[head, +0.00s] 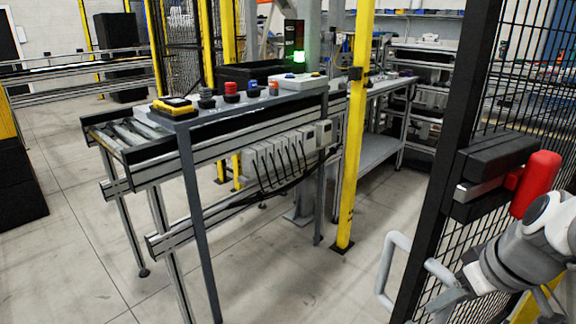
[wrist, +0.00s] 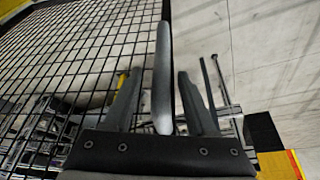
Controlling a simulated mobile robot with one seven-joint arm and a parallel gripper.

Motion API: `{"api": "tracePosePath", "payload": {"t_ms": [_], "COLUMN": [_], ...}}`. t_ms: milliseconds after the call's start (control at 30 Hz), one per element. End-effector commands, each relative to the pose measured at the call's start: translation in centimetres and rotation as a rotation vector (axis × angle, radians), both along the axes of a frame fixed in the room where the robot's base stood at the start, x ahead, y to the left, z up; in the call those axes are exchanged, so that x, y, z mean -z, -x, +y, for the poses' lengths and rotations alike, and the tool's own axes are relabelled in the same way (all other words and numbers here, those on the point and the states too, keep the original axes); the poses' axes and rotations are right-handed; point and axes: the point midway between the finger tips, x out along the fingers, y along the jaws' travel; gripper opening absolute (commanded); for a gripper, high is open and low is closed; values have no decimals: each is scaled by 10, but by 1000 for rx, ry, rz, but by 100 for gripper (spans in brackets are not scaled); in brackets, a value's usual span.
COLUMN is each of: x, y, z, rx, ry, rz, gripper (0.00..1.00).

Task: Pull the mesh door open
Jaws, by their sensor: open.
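The mesh door (head: 452,150) has a black frame and black wire mesh and fills the right side of the head view. Its mesh also shows at the left of the wrist view (wrist: 85,50). A pale grey bar handle (head: 386,265) sticks out from the frame, low down. My gripper (head: 437,283) is just right of the handle in the head view. In the wrist view, my gripper (wrist: 157,85) is open, with the handle (wrist: 163,75) between its two fingers. I see gaps beside the bar. I cannot tell how far the door stands open.
A black latch block (head: 490,170) with a red grip (head: 536,183) sits on the door above my arm. A yellow post (head: 352,140) stands left of the door. A roller conveyor (head: 150,130) with a button panel is further left. Floor between is clear.

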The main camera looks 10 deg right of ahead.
Motion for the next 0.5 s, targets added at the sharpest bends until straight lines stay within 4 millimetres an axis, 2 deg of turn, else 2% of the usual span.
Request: {"api": "tracePosePath", "payload": {"t_ms": [167,500], "x": [-30,-107], "y": [9,41], "z": [-2,-7], "rx": [1,3], "ry": [3,3], "rz": [-5,-6], "gripper": [57,57]}}
